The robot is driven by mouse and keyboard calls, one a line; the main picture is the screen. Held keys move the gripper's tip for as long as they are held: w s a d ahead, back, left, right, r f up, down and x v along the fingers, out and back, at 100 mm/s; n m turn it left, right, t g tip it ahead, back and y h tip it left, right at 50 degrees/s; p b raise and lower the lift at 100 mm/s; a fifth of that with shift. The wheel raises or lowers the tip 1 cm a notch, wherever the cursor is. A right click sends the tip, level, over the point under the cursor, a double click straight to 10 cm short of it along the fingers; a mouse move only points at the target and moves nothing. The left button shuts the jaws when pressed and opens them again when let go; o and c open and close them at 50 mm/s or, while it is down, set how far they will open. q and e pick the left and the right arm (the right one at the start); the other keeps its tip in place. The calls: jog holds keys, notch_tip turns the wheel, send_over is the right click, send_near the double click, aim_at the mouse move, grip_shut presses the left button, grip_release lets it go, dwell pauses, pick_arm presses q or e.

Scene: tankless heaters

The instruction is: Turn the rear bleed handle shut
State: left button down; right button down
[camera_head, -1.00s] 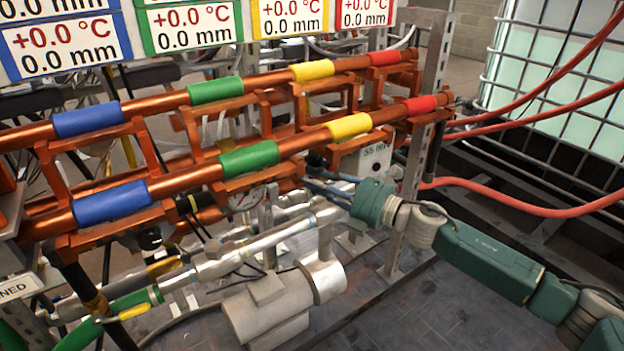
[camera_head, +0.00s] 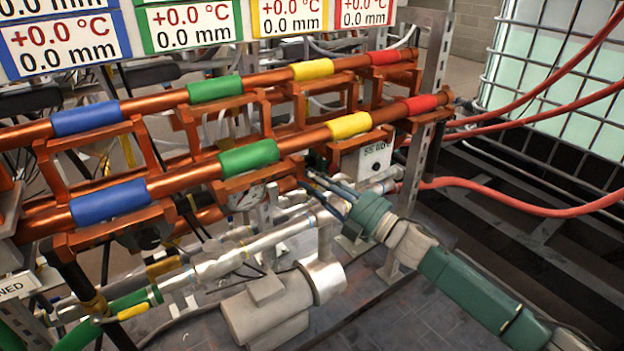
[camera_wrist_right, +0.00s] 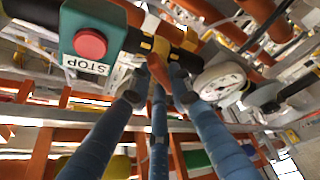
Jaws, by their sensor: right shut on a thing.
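My right gripper (camera_head: 314,180) reaches in from the lower right, with its blue fingers under the front copper pipe near the green and yellow sleeves. In the right wrist view its fingertips (camera_wrist_right: 156,80) are closed around a small orange-red handle (camera_wrist_right: 158,69). This handle sits just below a dark pipe with yellow bands (camera_wrist_right: 160,46). In the head view the handle is hidden behind the fingers and the pipe frame. I cannot tell from the views alone whether it is the rear one. My left gripper is not in view.
A green box with a red STOP button (camera_wrist_right: 90,42) and a round gauge (camera_wrist_right: 220,82) flank the fingers closely. Copper pipes and orange brackets (camera_head: 268,172) crowd above. The floor at lower right is fairly open.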

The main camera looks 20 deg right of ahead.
jog(key=m+t+h+p, duration=0.1)
jog(key=m, duration=0.3)
jog(key=m+t+h+p, duration=0.1)
jog(key=m+t+h, duration=0.1)
jog(key=m, duration=0.3)
jog(key=m+t+h+p, duration=0.1)
jog(key=m+h+p, duration=0.1)
jog(key=m, duration=0.3)
jog(key=shift+a+f, duration=0.15)
jog(key=shift+f, duration=0.2)
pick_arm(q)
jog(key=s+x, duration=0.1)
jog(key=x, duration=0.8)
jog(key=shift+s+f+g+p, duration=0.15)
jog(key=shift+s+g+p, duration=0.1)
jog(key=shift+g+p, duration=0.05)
pick_arm(e)
jog(key=shift+f+m+t+h, duration=0.1)
jog(key=shift+m+t+h, duration=0.25)
jog(key=shift+m, duration=0.35)
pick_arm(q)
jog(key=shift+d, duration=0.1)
pick_arm(e)
jog(key=c, duration=1.6)
grip_release()
jog(key=shift+o, duration=0.2)
jog(key=shift+s, duration=0.15)
jog(key=v, duration=1.1)
jog(key=shift+s, duration=0.4)
jog(key=shift+f, duration=0.2)
